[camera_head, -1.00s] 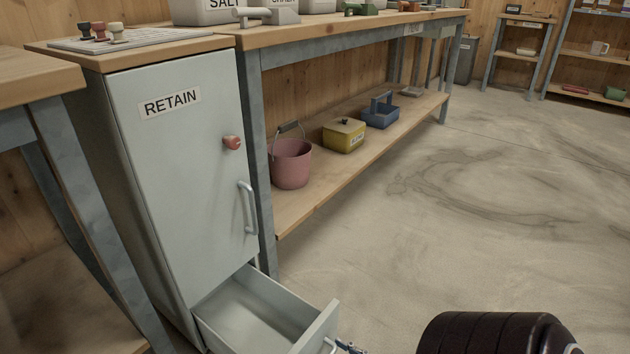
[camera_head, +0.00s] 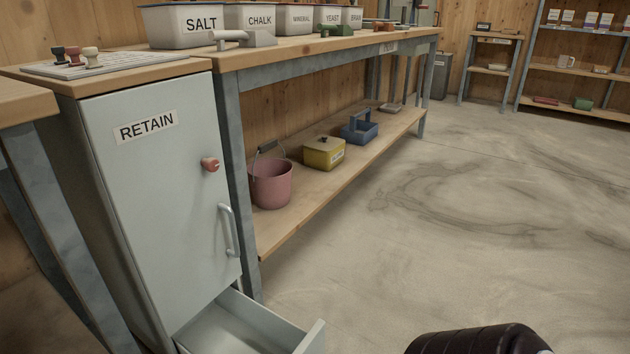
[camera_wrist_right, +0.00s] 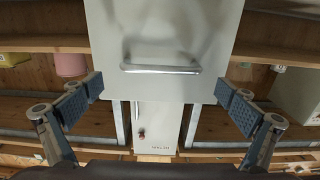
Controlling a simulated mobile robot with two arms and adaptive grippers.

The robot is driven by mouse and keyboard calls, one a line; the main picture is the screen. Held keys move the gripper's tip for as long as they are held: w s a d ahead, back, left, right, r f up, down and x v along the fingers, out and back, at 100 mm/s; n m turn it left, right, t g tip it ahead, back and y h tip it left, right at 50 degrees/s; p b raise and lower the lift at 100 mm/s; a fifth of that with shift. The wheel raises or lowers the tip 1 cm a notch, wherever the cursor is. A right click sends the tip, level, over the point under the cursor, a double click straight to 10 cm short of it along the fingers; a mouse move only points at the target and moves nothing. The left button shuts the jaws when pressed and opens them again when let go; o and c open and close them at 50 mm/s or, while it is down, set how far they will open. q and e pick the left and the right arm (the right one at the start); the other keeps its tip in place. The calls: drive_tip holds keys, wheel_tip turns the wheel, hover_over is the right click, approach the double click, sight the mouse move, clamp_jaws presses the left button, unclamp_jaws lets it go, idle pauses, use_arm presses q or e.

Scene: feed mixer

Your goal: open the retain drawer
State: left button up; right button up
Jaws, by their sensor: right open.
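The grey cabinet labelled RETAIN (camera_head: 160,200) stands at the left in the head view. Its lower drawer (camera_head: 232,330) is pulled out and looks empty; the frame's bottom edge cuts it off. The right wrist view shows the drawer front (camera_wrist_right: 165,25) with its bar handle (camera_wrist_right: 160,69). My right gripper (camera_wrist_right: 160,103) is open there, its two fingers wide apart on either side of the drawer front. The handle lies between and beyond them, with nothing gripped. My left gripper is in neither view.
The cabinet door, with red knob (camera_head: 210,164) and upright handle (camera_head: 229,230), is shut above the drawer. A bench (camera_head: 330,45) with a lower shelf holding a pink bucket (camera_head: 271,184), yellow box (camera_head: 323,153) and blue caddy (camera_head: 359,129) stands right of it. The floor (camera_head: 450,220) is clear.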

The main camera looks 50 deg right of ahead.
drive_tip(key=s, duration=0.6)
drive_tip(key=shift+s+d, duration=0.3)
